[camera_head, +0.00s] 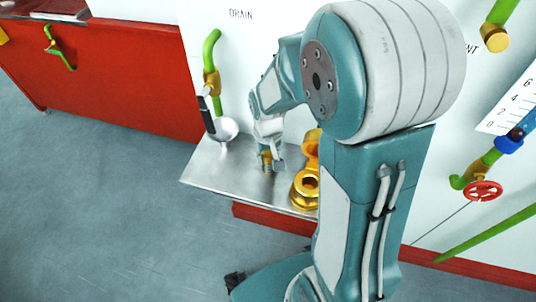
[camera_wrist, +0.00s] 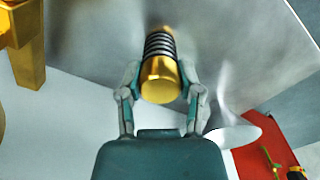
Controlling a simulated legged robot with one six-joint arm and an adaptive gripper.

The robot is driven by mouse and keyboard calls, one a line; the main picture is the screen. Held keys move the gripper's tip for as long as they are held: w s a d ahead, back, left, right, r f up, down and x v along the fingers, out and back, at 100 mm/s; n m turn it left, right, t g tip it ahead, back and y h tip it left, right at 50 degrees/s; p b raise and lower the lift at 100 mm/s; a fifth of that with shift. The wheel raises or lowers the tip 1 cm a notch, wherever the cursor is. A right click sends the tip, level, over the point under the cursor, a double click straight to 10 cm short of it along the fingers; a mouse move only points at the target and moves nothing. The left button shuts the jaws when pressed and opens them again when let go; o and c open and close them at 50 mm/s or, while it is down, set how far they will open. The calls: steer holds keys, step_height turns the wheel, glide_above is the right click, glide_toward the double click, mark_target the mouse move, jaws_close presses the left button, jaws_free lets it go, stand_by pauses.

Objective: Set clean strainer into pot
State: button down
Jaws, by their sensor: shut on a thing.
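The strainer is a small gold cylinder with a dark ribbed body (camera_wrist: 160,82). In the wrist view my gripper (camera_wrist: 160,76) is shut on it, one finger on each side. In the head view my gripper (camera_head: 267,153) is low over the metal shelf, with the strainer (camera_head: 267,167) below its fingers. I cannot tell if the strainer touches the shelf. The brass pot (camera_head: 304,190) stands just right of it on the shelf, round opening showing, with a brass piece raised behind it. My arm hides the pot's right side. Part of the brass shows at upper left in the wrist view (camera_wrist: 28,60).
The metal shelf (camera_head: 215,173) has bare room at its left and front. A white ladle-like bowl (camera_head: 224,130) with a dark handle is at the shelf's back left. A green pipe with a brass fitting (camera_head: 211,83) stands by the white wall panel. A red cabinet (camera_head: 120,85) is at left.

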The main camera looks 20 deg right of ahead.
steer(key=shift+c, duration=1.3)
jaws_free()
steer(key=shift+f, duration=0.1)
